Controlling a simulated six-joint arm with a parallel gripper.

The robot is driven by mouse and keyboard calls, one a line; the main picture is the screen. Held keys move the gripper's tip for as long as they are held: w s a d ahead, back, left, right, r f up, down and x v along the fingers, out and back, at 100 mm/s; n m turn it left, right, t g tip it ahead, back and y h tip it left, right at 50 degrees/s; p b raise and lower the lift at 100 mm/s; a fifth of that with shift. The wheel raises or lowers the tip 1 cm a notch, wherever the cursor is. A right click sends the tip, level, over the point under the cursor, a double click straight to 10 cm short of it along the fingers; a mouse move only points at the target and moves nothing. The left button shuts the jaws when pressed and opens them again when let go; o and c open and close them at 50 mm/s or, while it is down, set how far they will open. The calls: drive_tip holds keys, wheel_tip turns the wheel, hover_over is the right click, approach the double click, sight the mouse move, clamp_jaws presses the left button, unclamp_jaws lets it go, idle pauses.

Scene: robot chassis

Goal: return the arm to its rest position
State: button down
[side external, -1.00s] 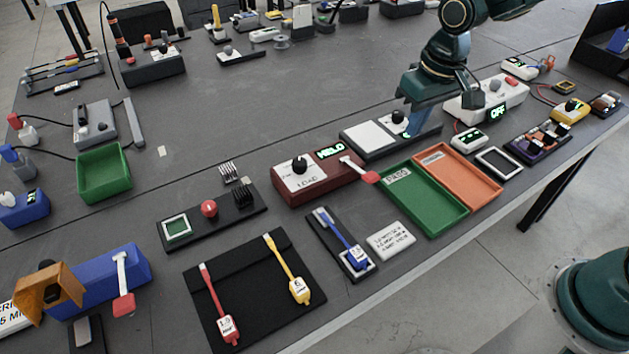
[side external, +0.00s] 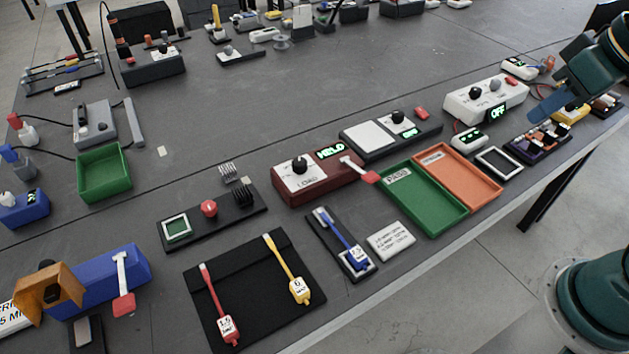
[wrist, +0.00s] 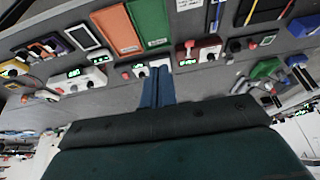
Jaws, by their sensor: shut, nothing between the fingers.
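My gripper (side external: 546,110) is at the right edge of the side external view, raised above the right end of the bench. Its blue fingers point down and to the left. In the wrist view my gripper (wrist: 157,86) shows its two blue fingers together, with nothing between them. Part of my dark green arm leaves the picture at the right.
Below and beside the gripper are a yellow device (side external: 571,114), a dark tray of small parts (side external: 538,142) and a white box reading OFF (side external: 487,98). Green (side external: 425,205) and orange (side external: 462,180) trays lie further left. The grey bench middle (side external: 330,75) is mostly clear.

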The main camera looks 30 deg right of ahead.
drive_tip(key=shift+t, duration=0.4)
drive_tip(key=s, duration=0.4)
drive_tip(key=shift+s+d, duration=0.25)
drive_tip(key=shift+d, duration=0.15)
